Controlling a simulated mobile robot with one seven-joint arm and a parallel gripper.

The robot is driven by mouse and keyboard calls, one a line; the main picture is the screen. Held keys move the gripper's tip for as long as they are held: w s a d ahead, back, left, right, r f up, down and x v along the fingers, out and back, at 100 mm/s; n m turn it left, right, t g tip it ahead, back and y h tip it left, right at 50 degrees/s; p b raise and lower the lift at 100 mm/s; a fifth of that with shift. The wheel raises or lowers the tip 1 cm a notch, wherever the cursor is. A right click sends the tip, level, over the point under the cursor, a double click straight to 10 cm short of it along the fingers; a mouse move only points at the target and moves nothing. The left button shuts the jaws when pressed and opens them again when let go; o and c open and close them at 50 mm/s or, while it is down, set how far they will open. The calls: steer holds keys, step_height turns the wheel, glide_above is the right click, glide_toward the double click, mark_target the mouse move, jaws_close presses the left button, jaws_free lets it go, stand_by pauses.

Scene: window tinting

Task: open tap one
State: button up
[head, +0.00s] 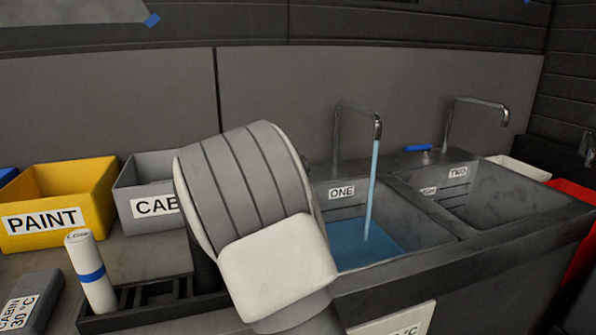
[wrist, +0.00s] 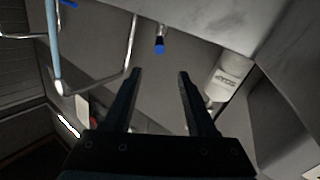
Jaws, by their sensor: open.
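Tap one (head: 357,106) is a bent metal spout behind the left basin, labelled ONE (head: 342,192). A pale blue stream (head: 371,190) runs from it into blue water in that basin. In the wrist view the spout (wrist: 130,55) is left of my fingers. A dark lever with a blue tip (wrist: 160,47) shows just beyond the gap between my fingertips, apart from them. My gripper (wrist: 159,73) is open and empty. In the head view my arm hides the gripper and this lever.
Tap two (head: 478,102) stands over the right basin, with a blue lever (head: 418,148) beside it. A white bottle (wrist: 228,78) is close to my right finger in the wrist view. Yellow PAINT (head: 60,200) and grey CAB-labelled (head: 148,190) bins stand left.

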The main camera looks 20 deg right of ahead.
steer(key=b+x, duration=0.3)
steer(key=x, duration=1.4)
steer(key=shift+d, duration=0.1)
jaws_close()
stand_by(1.0)
